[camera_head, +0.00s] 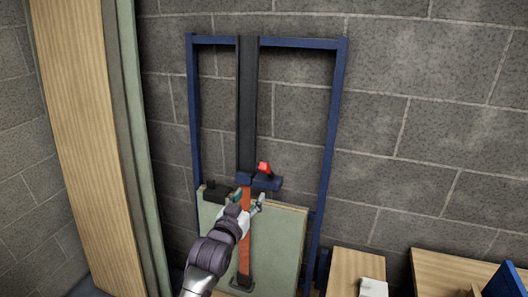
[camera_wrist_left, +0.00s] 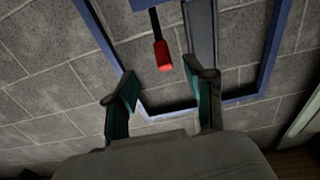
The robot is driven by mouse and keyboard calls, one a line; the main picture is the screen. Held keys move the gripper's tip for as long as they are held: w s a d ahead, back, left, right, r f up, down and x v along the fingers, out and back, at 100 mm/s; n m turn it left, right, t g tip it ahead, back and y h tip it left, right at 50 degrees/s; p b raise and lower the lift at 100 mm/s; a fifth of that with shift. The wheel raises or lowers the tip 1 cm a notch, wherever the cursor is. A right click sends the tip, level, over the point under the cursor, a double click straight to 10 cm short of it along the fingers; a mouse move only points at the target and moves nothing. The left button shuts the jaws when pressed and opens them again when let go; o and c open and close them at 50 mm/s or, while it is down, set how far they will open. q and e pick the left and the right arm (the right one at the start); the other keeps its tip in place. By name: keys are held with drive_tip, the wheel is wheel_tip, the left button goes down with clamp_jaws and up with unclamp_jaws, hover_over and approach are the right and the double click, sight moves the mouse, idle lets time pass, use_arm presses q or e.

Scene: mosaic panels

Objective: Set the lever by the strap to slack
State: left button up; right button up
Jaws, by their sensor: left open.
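The lever (camera_head: 263,167) has a red tip and rises from a blue block (camera_head: 268,183) beside the dark upright. In the left wrist view the lever's red grip (camera_wrist_left: 162,56) hangs on a dark stem between and beyond the fingertips. An orange strap (camera_head: 245,250) runs down from the block over a pale green panel. My left gripper (camera_head: 250,196) is open, just below the lever and in front of the strap's upper part. In the wrist view its fingers (camera_wrist_left: 162,78) are spread, with nothing between them. My right gripper is not in view.
A blue frame (camera_head: 338,110) with a dark central upright (camera_head: 247,100) stands against the block wall. The green panel (camera_head: 280,235) leans at its foot. Tall boards (camera_head: 85,130) stand at left. Wooden boxes (camera_head: 350,265) are at lower right. The wall area right of the frame is clear.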

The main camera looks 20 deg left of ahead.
sight(262, 171)
use_arm(q)
drive_tip(key=w+p, duration=0.1)
drive_tip(key=w, duration=0.3)
drive_tip(key=w+r+p, duration=0.1)
drive_tip(key=w, duration=0.3)
drive_tip(key=w+r, duration=0.1)
drive_tip(key=w, duration=0.3)
drive_tip(key=shift+d+p, duration=0.25)
drive_tip(key=shift+p, duration=0.15)
drive_tip(key=shift+w, duration=0.65)
drive_tip(key=shift+w+f, duration=0.1)
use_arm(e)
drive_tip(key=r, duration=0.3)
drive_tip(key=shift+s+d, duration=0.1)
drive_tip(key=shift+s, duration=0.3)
use_arm(q)
drive_tip(key=shift+c, duration=0.5)
clamp_jaws()
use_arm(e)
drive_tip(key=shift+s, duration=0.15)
